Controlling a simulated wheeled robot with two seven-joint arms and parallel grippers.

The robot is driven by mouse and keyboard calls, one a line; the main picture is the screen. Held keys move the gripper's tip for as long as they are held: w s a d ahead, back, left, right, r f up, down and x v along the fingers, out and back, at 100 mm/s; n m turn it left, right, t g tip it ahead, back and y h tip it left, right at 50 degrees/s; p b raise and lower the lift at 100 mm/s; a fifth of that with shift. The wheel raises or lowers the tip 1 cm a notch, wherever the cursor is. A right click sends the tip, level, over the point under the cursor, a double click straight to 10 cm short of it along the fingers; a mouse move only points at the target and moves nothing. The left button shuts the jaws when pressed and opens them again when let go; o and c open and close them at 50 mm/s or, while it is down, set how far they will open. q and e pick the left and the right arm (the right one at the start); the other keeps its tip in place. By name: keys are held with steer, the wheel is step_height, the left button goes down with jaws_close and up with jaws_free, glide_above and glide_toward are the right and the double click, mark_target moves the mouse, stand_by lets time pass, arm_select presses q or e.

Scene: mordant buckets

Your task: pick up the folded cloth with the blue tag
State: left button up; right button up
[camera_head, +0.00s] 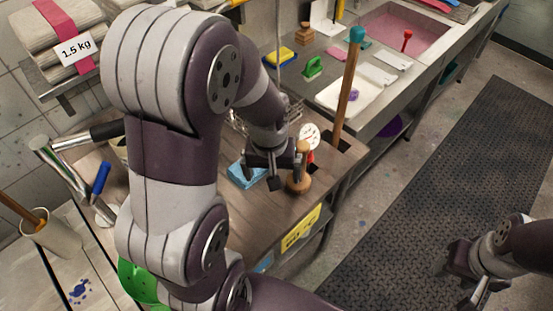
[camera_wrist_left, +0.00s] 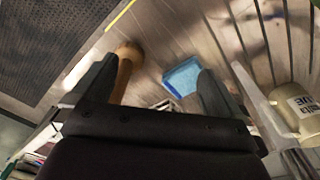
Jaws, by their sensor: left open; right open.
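A light blue, flat, squarish thing (camera_head: 243,175) lies on the wooden worktop, partly behind my left gripper (camera_head: 286,172). In the left wrist view it (camera_wrist_left: 182,76) shows a darker blue edge; I cannot tell whether it is the folded cloth or whether that edge is a tag. My left gripper, pointing down, is open above the worktop, with the blue thing near one finger and a wooden-handled tool (camera_head: 299,181) near the other. It also shows in the left wrist view (camera_wrist_left: 155,92). My right gripper (camera_head: 464,287) is open and empty over the floor mat.
Folded pale cloths (camera_head: 52,25) with a pink band and "1.5 kg" label sit on a shelf at upper left. A tall wooden pole (camera_head: 348,90) with a teal top stands at the worktop's right. A sink (camera_head: 405,30) is behind. The floor mat (camera_head: 450,170) is clear.

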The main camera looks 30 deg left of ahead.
arm_select(q)
steer(key=w+a+f+n+g+b, duration=0.15)
steer(key=w+a+n, duration=0.35)
steer(key=n, duration=0.9)
steer(key=w+a+n+t+b, duration=0.15)
steer(key=a+n, duration=0.45)
steer(key=n, duration=0.8)
steer(key=shift+g, duration=0.5)
steer(key=f, duration=0.4)
steer(key=f+p, duration=0.1)
steer(key=f, duration=0.3)
steer(key=f+p, duration=0.1)
steer(key=f, duration=0.2)
steer(key=shift+w+a+f, duration=0.2)
steer(key=shift+a+f, duration=0.15)
steer(key=shift+f, duration=0.05)
steer(key=shift+w+f, duration=0.1)
steer(key=shift+f, duration=0.2)
steer(key=c, duration=1)
arm_select(e)
steer(key=shift+s+f, duration=0.45)
steer(key=shift+s, duration=0.15)
